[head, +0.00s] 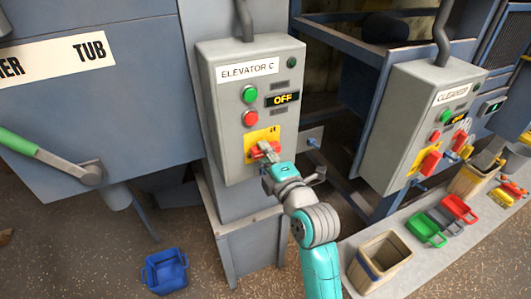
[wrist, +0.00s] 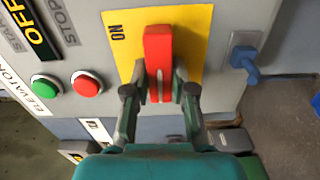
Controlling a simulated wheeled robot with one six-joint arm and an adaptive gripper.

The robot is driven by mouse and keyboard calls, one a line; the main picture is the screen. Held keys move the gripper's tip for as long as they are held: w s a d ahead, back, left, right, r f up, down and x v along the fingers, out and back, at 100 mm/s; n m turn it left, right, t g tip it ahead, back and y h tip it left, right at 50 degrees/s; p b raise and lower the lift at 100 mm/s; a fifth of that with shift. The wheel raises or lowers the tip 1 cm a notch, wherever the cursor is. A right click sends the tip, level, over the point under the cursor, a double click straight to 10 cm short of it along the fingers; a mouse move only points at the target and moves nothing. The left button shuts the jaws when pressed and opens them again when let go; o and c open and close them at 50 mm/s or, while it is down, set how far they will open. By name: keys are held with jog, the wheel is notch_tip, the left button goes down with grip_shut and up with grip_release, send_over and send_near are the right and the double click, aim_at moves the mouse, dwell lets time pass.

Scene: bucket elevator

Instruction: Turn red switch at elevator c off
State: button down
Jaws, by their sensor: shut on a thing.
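The grey control box (head: 218,124) labelled ELEVATOR C stands in the middle of the head view. Its display (head: 283,99) reads OFF. A green button (head: 249,94) and a red button (head: 250,118) sit on its face. The red switch (wrist: 158,62) is on a yellow plate (wrist: 195,28); in the head view the switch (head: 262,148) is partly hidden by my gripper. My gripper (wrist: 160,92) has its fingers on both sides of the red switch handle and is shut on it.
A second box (head: 410,125) labelled CLEANER stands to the right, with its own red switch (head: 430,161). A blue bucket (head: 165,271) is on the floor. Several coloured containers and a beige bin (head: 380,261) line a ledge at right. A green-handled lever (head: 18,142) is at left.

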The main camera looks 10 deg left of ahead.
dwell(0.6)
jog(key=c, duration=1)
grip_release()
jog(key=shift+o, duration=0.2)
jog(key=v, duration=1.2)
